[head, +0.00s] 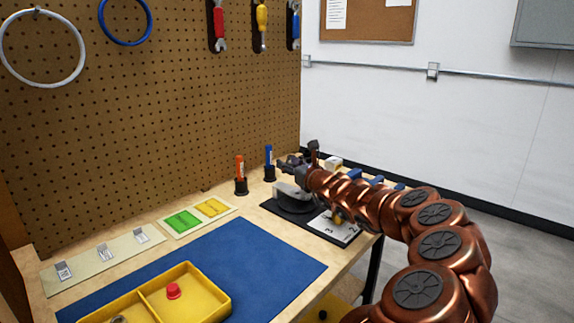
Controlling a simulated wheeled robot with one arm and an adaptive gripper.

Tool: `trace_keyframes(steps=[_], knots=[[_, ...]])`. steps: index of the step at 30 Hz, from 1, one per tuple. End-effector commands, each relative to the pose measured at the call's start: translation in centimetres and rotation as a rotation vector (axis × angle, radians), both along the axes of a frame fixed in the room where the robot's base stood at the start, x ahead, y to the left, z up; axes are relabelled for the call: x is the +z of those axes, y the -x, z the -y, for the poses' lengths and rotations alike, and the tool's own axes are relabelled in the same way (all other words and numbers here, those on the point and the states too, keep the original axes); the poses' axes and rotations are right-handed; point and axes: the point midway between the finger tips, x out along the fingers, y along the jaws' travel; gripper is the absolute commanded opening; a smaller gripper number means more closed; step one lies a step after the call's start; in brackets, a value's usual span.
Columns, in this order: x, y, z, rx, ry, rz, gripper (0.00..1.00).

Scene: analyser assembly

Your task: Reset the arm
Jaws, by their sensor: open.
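My copper arm reaches in from the lower right of the head view. My gripper (284,165) is at its far end, small in the picture, over the back right part of the workbench. It is open, and I see nothing held in it. A grey rounded part on a black base (282,207) stands just below the gripper; I cannot tell whether they touch. A white card with numbers (336,229) lies on the right of that base, partly hidden by my arm.
A yellow divided tray (222,286) holding a red knob (173,291) sits on the blue mat (270,255). Orange (240,168) and blue (269,158) pens stand in holders left of the gripper. Green (182,221) and yellow (212,207) pieces lie behind the mat. A pegboard (180,110) rises behind.

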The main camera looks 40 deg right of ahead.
Motion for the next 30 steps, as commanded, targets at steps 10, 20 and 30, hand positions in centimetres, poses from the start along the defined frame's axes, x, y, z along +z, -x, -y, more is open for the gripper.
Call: trace_keyframes(steps=[10, 20, 30], knots=[[0.4, -0.1, -0.4, 0.008, 0.009, 0.002, 0.46], [9.2, -0.5, -12.2, 0.248, 0.281, 0.07, 0.46], [17.5, 4.5, -30.7, 0.643, 0.739, 0.187, 0.46]])
